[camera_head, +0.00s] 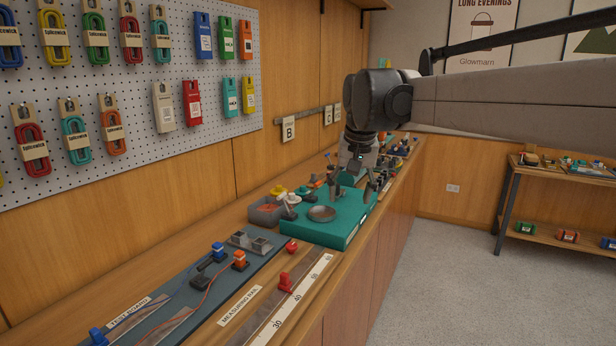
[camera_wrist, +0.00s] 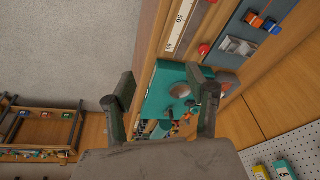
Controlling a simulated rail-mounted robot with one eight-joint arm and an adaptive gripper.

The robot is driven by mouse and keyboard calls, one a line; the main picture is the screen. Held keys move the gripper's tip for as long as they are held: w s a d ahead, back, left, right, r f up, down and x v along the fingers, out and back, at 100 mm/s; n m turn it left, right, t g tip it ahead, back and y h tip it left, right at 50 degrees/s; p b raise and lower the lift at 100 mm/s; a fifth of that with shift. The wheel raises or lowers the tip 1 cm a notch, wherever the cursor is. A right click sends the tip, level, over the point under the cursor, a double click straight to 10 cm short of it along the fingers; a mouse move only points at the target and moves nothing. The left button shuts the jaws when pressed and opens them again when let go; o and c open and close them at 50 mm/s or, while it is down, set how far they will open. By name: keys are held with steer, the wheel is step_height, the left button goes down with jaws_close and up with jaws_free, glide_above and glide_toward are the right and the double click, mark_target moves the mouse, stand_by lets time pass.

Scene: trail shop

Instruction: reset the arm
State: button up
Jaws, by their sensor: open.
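My arm reaches in from the right in the head view. My gripper (camera_head: 353,178) hangs down from the wrist above the far end of a teal box-like stand (camera_head: 305,234) on the counter. In the wrist view the two fingers of my gripper (camera_wrist: 160,82) are spread apart with nothing between them. The teal stand (camera_wrist: 160,92) shows below and beyond them. A round metal dish (camera_head: 322,213) sits on the stand, and it also shows in the wrist view (camera_wrist: 180,91). The gap between fingertips and stand is hard to judge.
A grey bin (camera_head: 262,217) stands beside the teal stand. A test board (camera_head: 205,289) and a measuring rail (camera_head: 270,318) lie nearer on the counter. A pegboard (camera_head: 130,150) hangs at left. A shelf rack (camera_head: 555,205) stands right, across open floor (camera_head: 450,290).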

steer(key=s+d+f+t, duration=0.1)
steer(key=s+d, duration=0.2)
steer(key=s, duration=0.6)
steer(key=s+d+f+t, duration=0.15)
steer(key=s+d, duration=0.25)
steer(key=s, duration=0.4)
steer(key=s+d+f+t, duration=0.1)
steer(key=s+d+f, duration=0.2)
steer(key=s+f, duration=0.8)
steer(key=s, duration=0.4)
steer(key=shift+d+f+n+h, duration=0.15)
steer(key=shift+f+n+h, duration=0.05)
steer(key=shift+n+h, duration=0.1)
